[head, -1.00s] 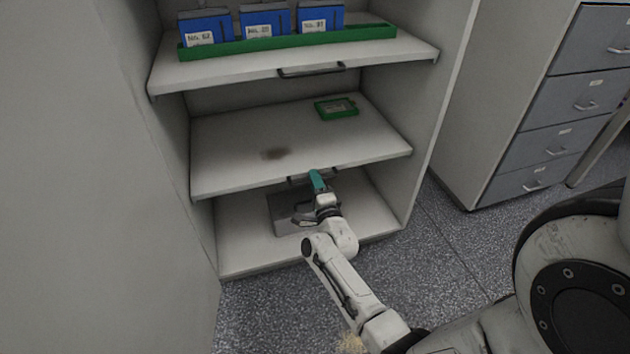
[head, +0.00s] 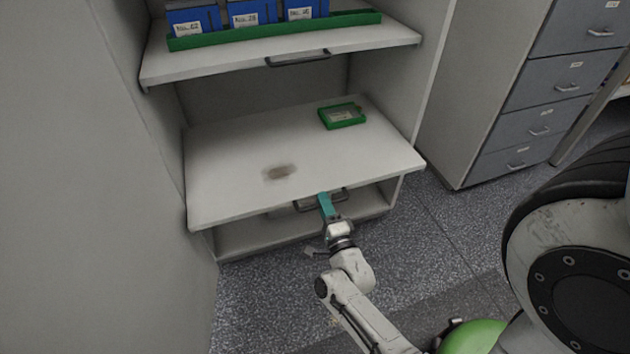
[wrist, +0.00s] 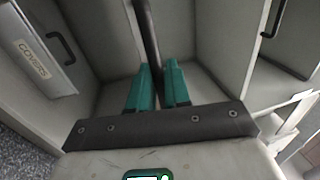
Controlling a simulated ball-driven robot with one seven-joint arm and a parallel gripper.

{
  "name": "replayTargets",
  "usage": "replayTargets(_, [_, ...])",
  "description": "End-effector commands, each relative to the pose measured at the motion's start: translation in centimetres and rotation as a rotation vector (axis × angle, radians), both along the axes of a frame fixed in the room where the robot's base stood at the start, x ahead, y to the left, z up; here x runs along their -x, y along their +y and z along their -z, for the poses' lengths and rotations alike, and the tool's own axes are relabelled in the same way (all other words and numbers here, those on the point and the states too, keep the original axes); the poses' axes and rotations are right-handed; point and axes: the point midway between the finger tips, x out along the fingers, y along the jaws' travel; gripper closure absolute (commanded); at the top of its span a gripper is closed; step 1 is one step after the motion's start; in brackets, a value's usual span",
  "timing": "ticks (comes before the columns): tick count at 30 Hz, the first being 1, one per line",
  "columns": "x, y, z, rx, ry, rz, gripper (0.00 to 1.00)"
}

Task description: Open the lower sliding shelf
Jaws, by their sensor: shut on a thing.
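The lower sliding shelf (head: 235,182) is a white board with a dark smudge and sticks out of the cabinet front in the head view. Its dark bar handle (head: 340,194) hangs at the front edge. My gripper (head: 324,200) has teal fingers and is shut on this handle. In the wrist view, the handle (wrist: 146,40) runs as a dark bar between the two teal fingers (wrist: 157,85). The part of the handle between the fingers is hidden in the head view.
A small green tray (head: 342,115) lies on the lower shelf. The upper shelf (head: 230,58) bears a green rack (head: 270,31) with blue boxes. A drawer cabinet (head: 545,85) stands at the right. Speckled floor (head: 270,300) in front of the shelf is free.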

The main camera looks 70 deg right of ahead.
Motion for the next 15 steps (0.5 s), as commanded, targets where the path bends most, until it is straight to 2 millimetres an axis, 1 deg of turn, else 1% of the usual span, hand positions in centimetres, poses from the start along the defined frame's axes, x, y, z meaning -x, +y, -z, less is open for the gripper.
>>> replayTargets(1, [1.1,1.4,0.0,-0.005,0.007,-0.004,1.00])
replayTargets(6, [4.1,4.8,0.0,-0.006,0.006,-0.003,1.00])
replayTargets(12, [7.0,8.2,0.1,-0.004,0.006,-0.002,1.00])
replayTargets(15, [8.1,9.6,0.1,-0.004,0.004,-0.002,1.00])
